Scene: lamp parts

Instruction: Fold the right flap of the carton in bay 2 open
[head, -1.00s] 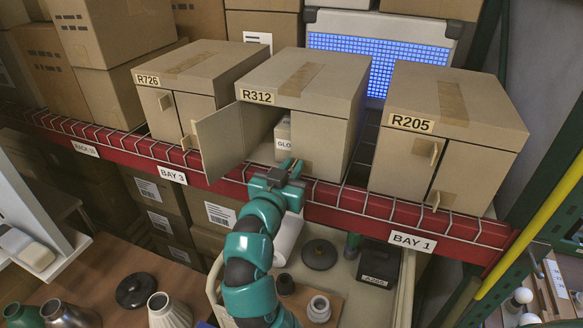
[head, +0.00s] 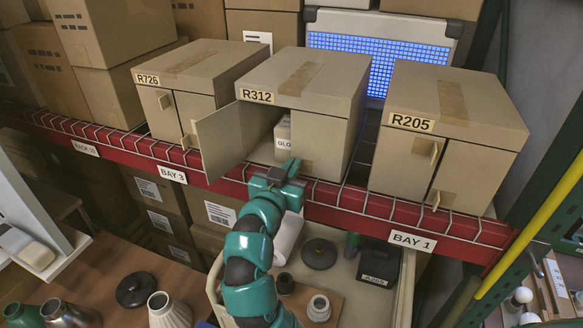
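The carton R312 (head: 310,78) stands in the middle of the shelf, between the BAY 3 and BAY 1 labels; no bay 2 label shows. Its left flap (head: 221,143) is swung outward. Its right flap (head: 319,147) stands flat across the right part of the front. Through the gap on the left, a small box (head: 283,135) marked "GLO" shows inside. My teal gripper (head: 290,168) is in front of the lower left edge of the right flap. Whether it touches the flap, or is open or shut, I cannot tell. Any tab on this flap is hidden.
Carton R726 (head: 190,75) on the left and carton R205 (head: 458,105) on the right are closed. The red shelf beam (head: 355,209) runs below with a wire deck. A bin (head: 407,290) with lamp parts sits under the arm.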

